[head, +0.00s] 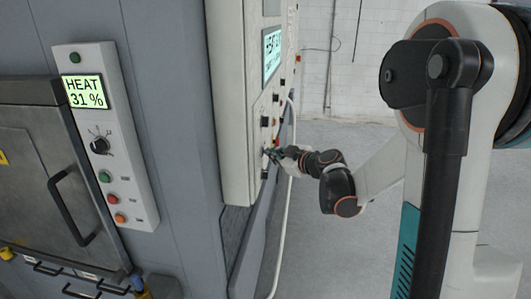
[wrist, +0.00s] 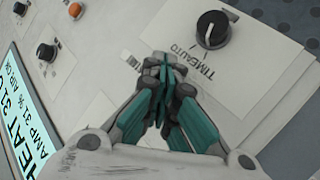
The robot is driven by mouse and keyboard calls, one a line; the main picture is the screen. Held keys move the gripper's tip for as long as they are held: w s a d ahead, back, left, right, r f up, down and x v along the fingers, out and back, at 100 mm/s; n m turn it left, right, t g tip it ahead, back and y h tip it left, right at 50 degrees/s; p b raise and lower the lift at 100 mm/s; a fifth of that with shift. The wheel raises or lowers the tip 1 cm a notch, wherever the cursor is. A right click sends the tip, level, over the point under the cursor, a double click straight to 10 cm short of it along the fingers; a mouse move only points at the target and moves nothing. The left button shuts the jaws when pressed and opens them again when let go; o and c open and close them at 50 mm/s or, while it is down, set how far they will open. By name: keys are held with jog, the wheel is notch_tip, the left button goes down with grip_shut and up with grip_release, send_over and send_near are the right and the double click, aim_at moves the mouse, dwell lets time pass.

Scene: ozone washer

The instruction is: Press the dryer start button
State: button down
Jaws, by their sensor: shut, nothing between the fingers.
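My gripper (head: 270,154) is at the face of the tall light-grey control panel (head: 230,100) in the head view. In the wrist view my gripper (wrist: 165,62) is shut and empty, with its teal fingers together. Its tips are over the panel beside a black knob (wrist: 212,28) marked TIME and AUTO. Whether the tips touch the panel I cannot tell.
A nearer panel (head: 147,205) at left carries a HEAT 31 % display (head: 85,92), a knob (head: 100,146) and green (head: 105,177), red (head: 113,198) and orange (head: 120,218) buttons. A pale hose (head: 284,230) hangs beside the tall panel. Floor (head: 350,135) behind is clear.

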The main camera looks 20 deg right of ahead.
jog(key=shift+d, duration=0.1)
jog(key=shift+s+d, duration=0.45)
jog(key=shift+d, duration=0.2)
jog(key=s+d, duration=0.1)
jog(key=d, duration=0.1)
jog(key=s+d+b, duration=0.1)
jog(key=s+d, duration=0.1)
dwell(0.5)
jog(key=shift+w, duration=0.1)
dwell(0.5)
